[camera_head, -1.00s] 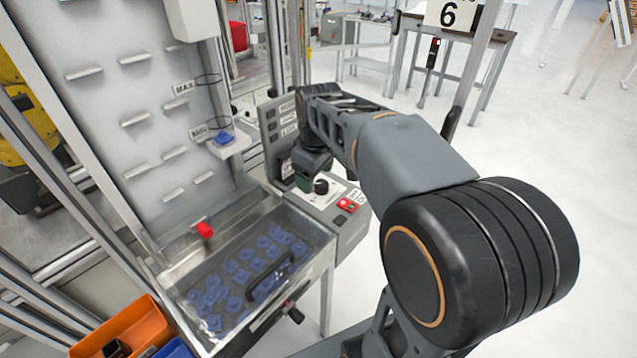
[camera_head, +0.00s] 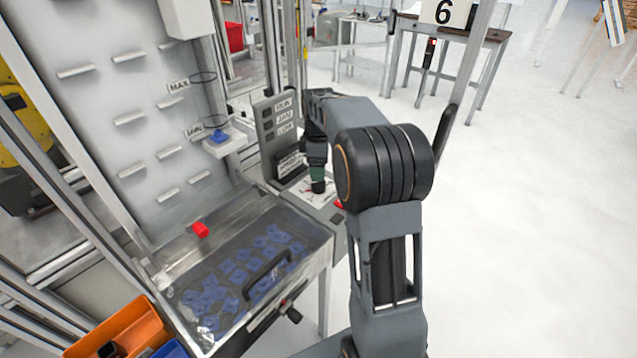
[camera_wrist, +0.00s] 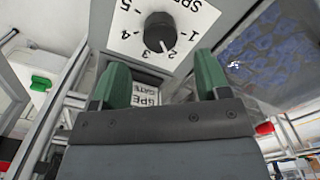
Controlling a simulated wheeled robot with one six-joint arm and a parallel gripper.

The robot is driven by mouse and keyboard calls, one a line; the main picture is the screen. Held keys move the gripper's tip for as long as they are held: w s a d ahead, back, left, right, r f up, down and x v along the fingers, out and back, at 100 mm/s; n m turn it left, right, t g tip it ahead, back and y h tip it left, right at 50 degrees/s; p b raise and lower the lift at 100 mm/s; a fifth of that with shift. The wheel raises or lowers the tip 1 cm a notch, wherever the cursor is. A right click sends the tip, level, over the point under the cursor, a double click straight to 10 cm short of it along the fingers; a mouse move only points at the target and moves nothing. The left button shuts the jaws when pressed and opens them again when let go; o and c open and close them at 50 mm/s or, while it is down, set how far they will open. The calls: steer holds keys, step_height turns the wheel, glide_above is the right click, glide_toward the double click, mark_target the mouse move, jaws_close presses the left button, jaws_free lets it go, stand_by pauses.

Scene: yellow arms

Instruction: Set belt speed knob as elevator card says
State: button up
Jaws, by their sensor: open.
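The black speed knob (camera_wrist: 160,30) sits on a white dial plate (camera_wrist: 188,55) numbered 1 to 5, seen upside down in the wrist view. In the head view my gripper (camera_head: 317,172) is just above the knob (camera_head: 318,187). The tall grey cleated elevator (camera_head: 130,100) carries MAX (camera_head: 178,86) and a lower label. I cannot identify a readable speed card.
A grey panel with small labels (camera_head: 284,116) stands behind the dial. A red button (camera_head: 339,204) is right of the dial, partly hidden by my arm. A clear-lidded hopper (camera_head: 245,270) of blue parts is in front. An orange bin (camera_head: 120,335) is lower left. Open floor lies right.

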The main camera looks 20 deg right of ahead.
mark_target(318, 186)
steer(key=shift+f, duration=3.2)
steer(key=shift+c, duration=0.5)
steer(key=c, duration=0.8)
